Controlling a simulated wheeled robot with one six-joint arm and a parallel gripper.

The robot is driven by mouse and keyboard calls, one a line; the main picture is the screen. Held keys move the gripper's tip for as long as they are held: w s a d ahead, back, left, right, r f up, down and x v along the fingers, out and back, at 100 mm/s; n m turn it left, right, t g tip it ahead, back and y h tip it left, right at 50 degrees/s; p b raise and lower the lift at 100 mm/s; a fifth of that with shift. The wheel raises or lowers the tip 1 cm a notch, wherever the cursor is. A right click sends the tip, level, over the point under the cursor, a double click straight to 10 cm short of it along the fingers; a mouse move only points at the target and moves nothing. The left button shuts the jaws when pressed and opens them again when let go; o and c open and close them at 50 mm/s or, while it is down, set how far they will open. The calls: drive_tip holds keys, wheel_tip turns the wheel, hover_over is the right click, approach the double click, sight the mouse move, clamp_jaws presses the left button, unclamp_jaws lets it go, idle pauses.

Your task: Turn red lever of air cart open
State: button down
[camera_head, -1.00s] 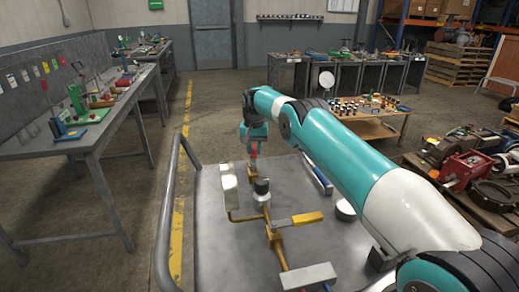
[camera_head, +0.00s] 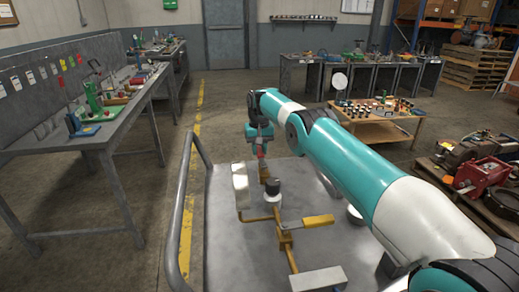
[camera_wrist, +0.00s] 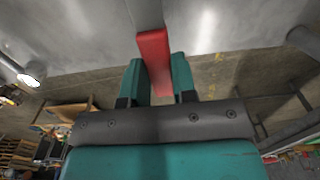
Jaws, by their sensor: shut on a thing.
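The air cart's grey top (camera_head: 235,225) lies below my arm, with brass piping (camera_head: 286,244) on it. The red lever (camera_head: 262,151) shows as a small red patch at the far end of this piping. My gripper (camera_head: 258,145) is over it, shut on the lever. In the wrist view the red lever (camera_wrist: 153,52) stands between the two teal fingers of my gripper (camera_wrist: 158,84), its end reaching in between them. The valve body under the lever is mostly hidden, so the lever's angle is hard to tell.
A yellow lever (camera_head: 318,220), a dark-topped round fitting (camera_head: 272,189) and an upright pale plate (camera_head: 241,186) stand near my gripper on the cart. A rail (camera_head: 183,205) runs along its left side. A workbench (camera_head: 85,138) stands left, with free floor between.

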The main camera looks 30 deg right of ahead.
sight(259, 150)
drive_tip(key=c, duration=0.9)
unclamp_jaws()
drive_tip(key=shift+a, duration=0.15)
drive_tip(key=shift+r, duration=0.1)
wheel_tip(259, 150, up, 6)
drive_tip(key=shift+f, duration=0.1)
wheel_tip(259, 150, up, 12)
drive_tip(key=p, duration=1)
drive_tip(key=shift+f+p, duration=0.2)
drive_tip(key=shift+p, duration=0.15)
drive_tip(key=shift+a+f, duration=0.1)
